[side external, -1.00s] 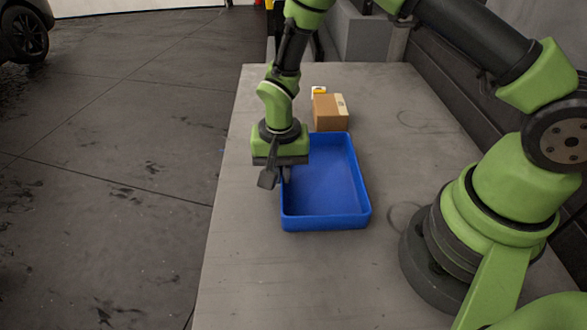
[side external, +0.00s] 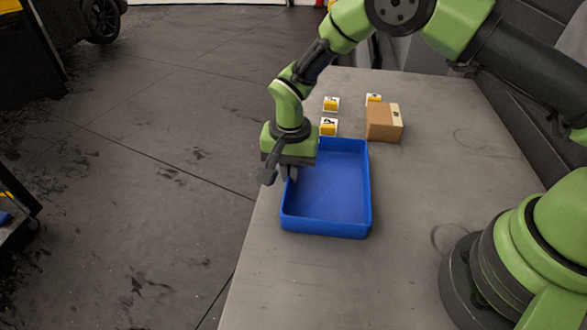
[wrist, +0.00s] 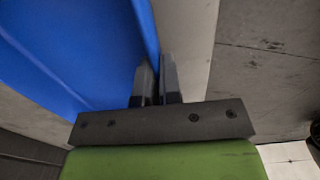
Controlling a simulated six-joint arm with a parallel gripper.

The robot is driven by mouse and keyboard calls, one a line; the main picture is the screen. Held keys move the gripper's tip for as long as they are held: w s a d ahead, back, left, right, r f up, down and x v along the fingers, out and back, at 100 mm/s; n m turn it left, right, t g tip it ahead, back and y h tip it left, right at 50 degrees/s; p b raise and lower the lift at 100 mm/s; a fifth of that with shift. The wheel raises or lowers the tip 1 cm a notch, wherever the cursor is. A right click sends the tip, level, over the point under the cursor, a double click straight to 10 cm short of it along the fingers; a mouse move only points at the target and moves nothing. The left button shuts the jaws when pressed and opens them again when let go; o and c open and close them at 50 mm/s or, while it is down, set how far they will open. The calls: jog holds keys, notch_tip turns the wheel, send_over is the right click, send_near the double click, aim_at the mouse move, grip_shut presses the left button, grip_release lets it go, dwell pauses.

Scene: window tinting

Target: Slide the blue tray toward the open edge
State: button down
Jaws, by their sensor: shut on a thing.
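The blue tray (side external: 325,195) is an open rectangular box lying flat on the grey table (side external: 430,225), near the table's left edge. It looks empty. My gripper (side external: 290,173) points down at the tray's left wall, towards its far end, and is shut on that wall. In the wrist view, the tray (wrist: 75,50) fills the left side, and its rim runs between the two dark fingers of my gripper (wrist: 157,80). The gripper body hides part of the tray's far left corner in the side view.
A brown cardboard box (side external: 383,123) stands behind the tray to the right. Several small yellow-and-white items lie beyond the tray, one (side external: 328,126) close to its far wall. The table's left edge (side external: 240,255) drops to the dark floor (side external: 130,190). The table's front is clear.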

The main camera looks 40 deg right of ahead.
jog(key=c, duration=1.2)
grip_release()
notch_tip(320, 180, up, 10)
jog(key=shift+f, duration=0.1)
